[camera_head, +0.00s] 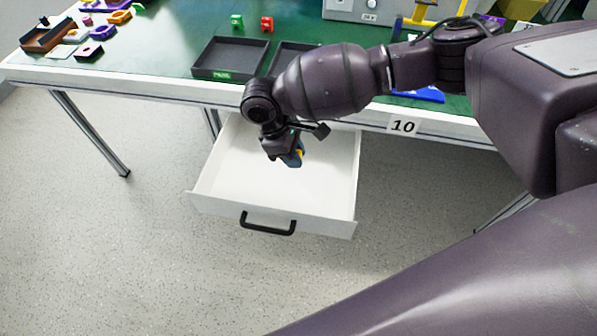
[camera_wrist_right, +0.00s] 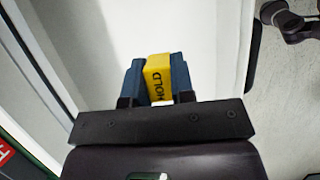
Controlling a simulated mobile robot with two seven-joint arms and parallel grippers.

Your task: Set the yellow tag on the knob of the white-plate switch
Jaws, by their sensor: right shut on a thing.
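The yellow tag (camera_wrist_right: 159,78), marked HOLD, sits between the two blue-grey fingers of my right gripper (camera_wrist_right: 158,85) in the right wrist view. In the head view my right gripper (camera_head: 295,155) is shut on it and points down over the open white drawer (camera_head: 230,170); only a small bit of yellow (camera_head: 300,152) shows there. A grey panel box (camera_head: 350,10) is cut off at the top edge of the head view. I cannot make out the white-plate switch or its knob in either view. My left gripper is not in view.
The drawer is pulled out below the green table (camera_head: 160,60), its black handle (camera_head: 267,224) toward me. A yellow stand (camera_head: 418,14) is at the back right.

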